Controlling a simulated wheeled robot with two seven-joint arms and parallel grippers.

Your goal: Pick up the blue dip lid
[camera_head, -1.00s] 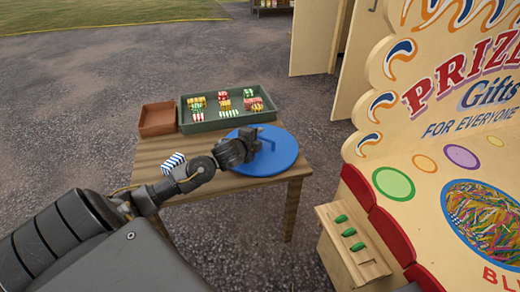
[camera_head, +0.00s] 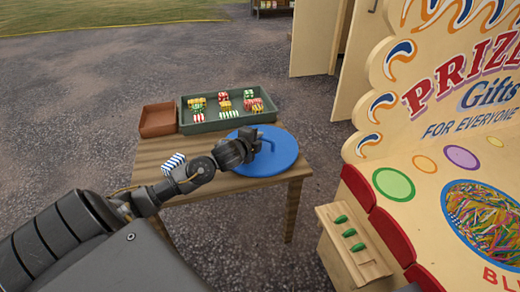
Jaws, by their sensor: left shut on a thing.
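The blue dip lid (camera_head: 277,160) is a flat round disc with a raised blue handle on top. It is at the front right of the wooden table (camera_head: 222,187). My left gripper (camera_head: 258,144) reaches over the lid from the left and is shut on its handle. The fingertips are small and partly hidden by the gripper body. I cannot tell whether the lid touches the table. My right gripper is not in view.
A green tray (camera_head: 190,128) with several striped sweets stands at the table's back, beside an empty brown box (camera_head: 158,118). A blue-and-white striped piece (camera_head: 173,163) lies near my left forearm. The prize stall (camera_head: 425,165) stands close on the right.

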